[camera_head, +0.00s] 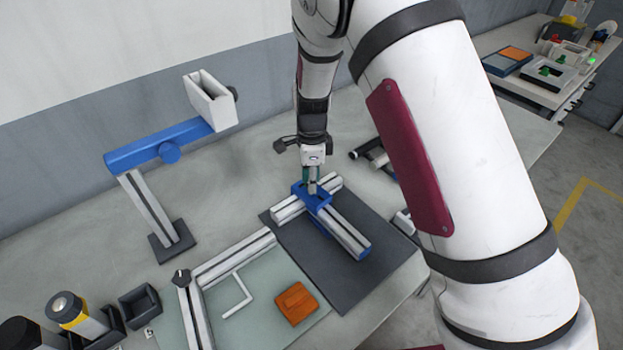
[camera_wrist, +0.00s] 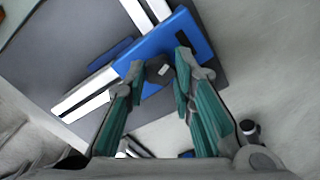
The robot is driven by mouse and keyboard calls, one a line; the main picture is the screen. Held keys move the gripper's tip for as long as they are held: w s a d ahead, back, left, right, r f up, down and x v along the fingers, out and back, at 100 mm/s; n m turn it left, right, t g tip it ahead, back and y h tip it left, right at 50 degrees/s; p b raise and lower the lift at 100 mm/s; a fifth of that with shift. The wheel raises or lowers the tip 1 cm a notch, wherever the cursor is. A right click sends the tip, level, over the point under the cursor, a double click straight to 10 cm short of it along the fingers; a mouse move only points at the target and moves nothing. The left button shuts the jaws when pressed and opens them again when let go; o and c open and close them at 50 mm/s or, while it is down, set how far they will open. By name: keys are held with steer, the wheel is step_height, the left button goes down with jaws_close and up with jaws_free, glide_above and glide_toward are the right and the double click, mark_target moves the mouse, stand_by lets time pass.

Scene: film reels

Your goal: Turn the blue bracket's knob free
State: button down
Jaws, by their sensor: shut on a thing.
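The blue bracket (camera_wrist: 200,35) sits across the crossing of two silver slotted rails on a dark mat. It also shows in the head view (camera_head: 317,203), partly hidden by my gripper. Its knob (camera_wrist: 158,70) is dark and round with a small pale mark on top, in the wrist view. My gripper (camera_wrist: 159,62) points down at the bracket, with its fingertips on either side of the knob and shut on it. In the head view my gripper (camera_head: 312,186) covers the knob.
The dark mat (camera_head: 378,285) lies under the rails near the table edge. A blue arm with a white holder (camera_head: 212,105) stands at left. A pale green mat (camera_head: 262,345) with an orange block (camera_head: 296,303) lies in front. Bare table lies behind the rails.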

steer(key=n, duration=0.3)
steer(key=shift+n, duration=0.4)
steer(key=n+b, duration=0.1)
steer(key=n, duration=0.3)
steer(key=shift+w, duration=0.1)
steer(key=n, duration=0.4)
steer(key=shift+b, duration=0.4)
steer(key=n, duration=0.3)
steer(key=shift+n+b, duration=0.8)
steer(key=shift+n, duration=1.6)
steer(key=shift+n+b, duration=0.4)
steer(key=shift+n, duration=3.4)
steer(key=shift+n+b, duration=0.3)
steer(key=shift+n, duration=1.8)
